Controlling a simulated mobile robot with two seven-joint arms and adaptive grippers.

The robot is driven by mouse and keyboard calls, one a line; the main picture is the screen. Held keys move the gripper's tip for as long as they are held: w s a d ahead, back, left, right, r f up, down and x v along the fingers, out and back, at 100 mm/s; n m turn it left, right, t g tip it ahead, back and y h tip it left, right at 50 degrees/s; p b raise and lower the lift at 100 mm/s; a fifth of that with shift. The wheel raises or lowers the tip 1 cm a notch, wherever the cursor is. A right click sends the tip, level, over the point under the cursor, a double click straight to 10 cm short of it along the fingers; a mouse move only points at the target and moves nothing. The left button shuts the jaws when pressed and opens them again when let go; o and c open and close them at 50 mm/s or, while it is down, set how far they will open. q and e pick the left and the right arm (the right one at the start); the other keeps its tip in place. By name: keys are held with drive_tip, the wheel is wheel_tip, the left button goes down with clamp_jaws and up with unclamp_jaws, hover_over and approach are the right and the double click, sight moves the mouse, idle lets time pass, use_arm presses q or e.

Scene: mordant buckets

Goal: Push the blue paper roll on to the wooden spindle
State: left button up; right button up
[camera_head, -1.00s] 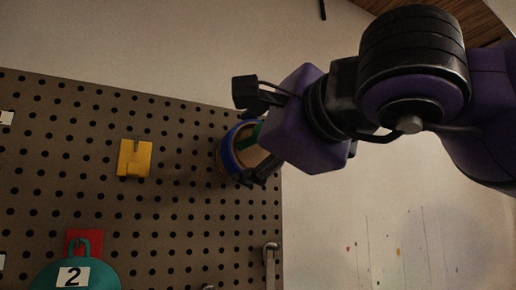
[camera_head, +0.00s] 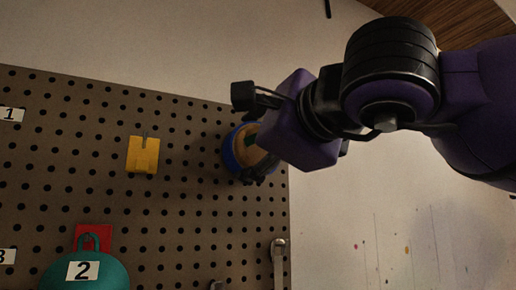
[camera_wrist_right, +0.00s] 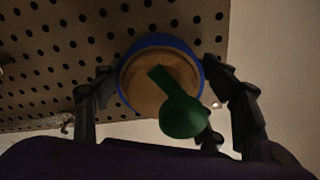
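The blue paper roll (camera_head: 229,150) is a blue ring at the right edge of the pegboard. A round brown wood-coloured face (camera_head: 248,151) fills its middle; I cannot tell whether this is the spindle or the roll's end. A green piece with a rounded end (camera_wrist_right: 183,115) lies across that face in the wrist view. My right gripper (camera_head: 250,137) is open, its black fingers on either side of the blue roll (camera_wrist_right: 153,41). In the head view the upper finger stands apart from the roll; contact of the others is unclear. My left gripper is out of view.
The perforated pegboard (camera_head: 190,220) carries a yellow block (camera_head: 143,155), a teal piece labelled 2 (camera_head: 110,272) below a red plate (camera_head: 103,238), and a metal hook (camera_head: 278,262) below the roll.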

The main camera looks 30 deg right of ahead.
drive_tip(key=o, duration=0.5)
drive_tip(key=shift+o, duration=0.2)
drive_tip(key=shift+s, duration=0.1)
drive_tip(key=s, duration=1.2)
drive_tip(key=shift+a, duration=0.35)
